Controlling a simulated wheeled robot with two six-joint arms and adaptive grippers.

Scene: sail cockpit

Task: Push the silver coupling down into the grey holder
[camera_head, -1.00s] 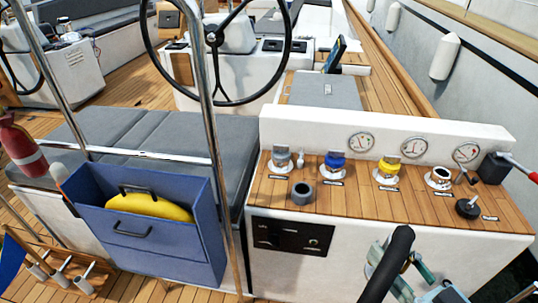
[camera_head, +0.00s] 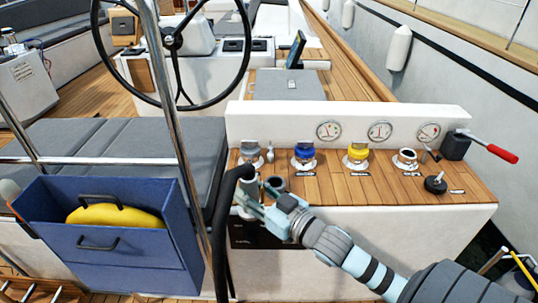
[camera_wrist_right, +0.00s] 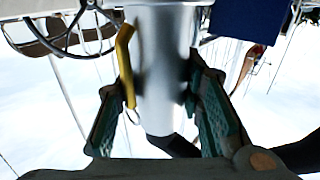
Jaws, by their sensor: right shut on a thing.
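The silver coupling (camera_head: 250,188) is held upright by my right gripper (camera_head: 256,203), beside the front left edge of the console. A black hose (camera_head: 222,235) curves up from below to its top. In the right wrist view, the coupling (camera_wrist_right: 163,75) is a smooth silver cylinder between both fingers, with a yellow lever (camera_wrist_right: 125,60) along one side. The coupling appears outside the holder. My left gripper is not in view.
Grey (camera_head: 249,151), blue (camera_head: 304,153) and yellow (camera_head: 357,154) capped fittings and an open socket (camera_head: 406,157) stand behind on the console top (camera_head: 380,190). A steel rail (camera_head: 175,130) and a blue box (camera_head: 135,250) are at the left.

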